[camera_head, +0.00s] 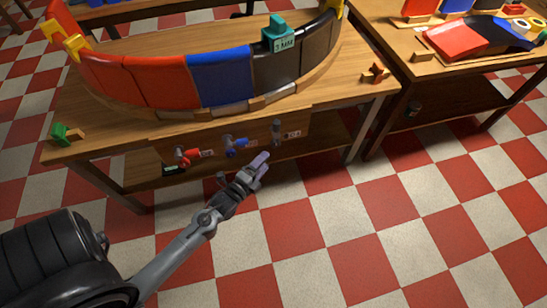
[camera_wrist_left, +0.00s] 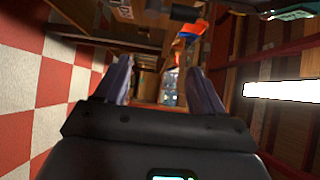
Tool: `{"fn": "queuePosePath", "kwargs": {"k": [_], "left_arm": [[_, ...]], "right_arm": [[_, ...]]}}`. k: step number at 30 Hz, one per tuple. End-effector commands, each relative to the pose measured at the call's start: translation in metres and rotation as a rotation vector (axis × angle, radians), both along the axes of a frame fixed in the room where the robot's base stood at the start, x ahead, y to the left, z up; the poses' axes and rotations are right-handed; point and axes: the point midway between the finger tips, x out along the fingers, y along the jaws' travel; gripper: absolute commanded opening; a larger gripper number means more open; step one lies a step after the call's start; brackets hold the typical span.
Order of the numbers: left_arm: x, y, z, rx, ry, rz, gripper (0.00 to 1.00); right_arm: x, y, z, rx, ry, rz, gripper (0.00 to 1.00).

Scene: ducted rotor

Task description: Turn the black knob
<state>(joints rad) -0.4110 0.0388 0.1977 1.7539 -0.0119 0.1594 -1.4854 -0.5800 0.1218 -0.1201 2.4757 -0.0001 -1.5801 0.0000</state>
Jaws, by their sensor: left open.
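The black knob (camera_head: 277,131), dark grey in this light, is on the front panel under the table edge in the head view, right of the blue knob (camera_head: 236,146) and the red knob (camera_head: 187,156). My left gripper (camera_head: 260,162) is in front of the panel, a little below and left of the black knob, apart from it. In the left wrist view the two fingers of this gripper (camera_wrist_left: 162,88) are spread with nothing held between them. My right gripper is not in view.
A curved wall of red, blue and black panels stands on the wooden table (camera_head: 350,95), with a teal sign (camera_head: 279,36) on top. A green piece (camera_head: 67,133) and a red cross-shaped piece (camera_head: 376,73) sit near its edges. The checkered floor in front is clear.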

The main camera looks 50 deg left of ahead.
Motion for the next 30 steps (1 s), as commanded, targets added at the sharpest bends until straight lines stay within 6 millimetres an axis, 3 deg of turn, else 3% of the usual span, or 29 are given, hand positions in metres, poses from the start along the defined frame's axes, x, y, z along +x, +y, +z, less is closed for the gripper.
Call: {"fn": "queuePosePath", "kwargs": {"k": [1,4,7,12,20,30], "left_arm": [[0.002,0.012,-0.039,0.011,-0.019,0.025,0.69],[0.005,0.031,-0.075,0.004,-0.027,0.067,0.69],[0.010,0.042,-0.097,-0.005,-0.026,0.096,0.69],[0.021,0.046,-0.104,-0.011,-0.052,0.109,0.69],[0.040,0.049,-0.103,-0.013,-0.063,0.108,0.69],[0.092,0.063,-0.104,-0.014,-0.063,0.108,0.69]], "right_arm": [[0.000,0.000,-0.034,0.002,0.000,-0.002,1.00],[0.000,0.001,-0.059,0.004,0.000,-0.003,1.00],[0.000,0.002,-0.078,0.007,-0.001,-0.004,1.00],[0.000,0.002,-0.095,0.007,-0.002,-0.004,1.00],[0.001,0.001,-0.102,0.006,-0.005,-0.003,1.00],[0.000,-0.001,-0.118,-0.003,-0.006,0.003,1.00]]}}
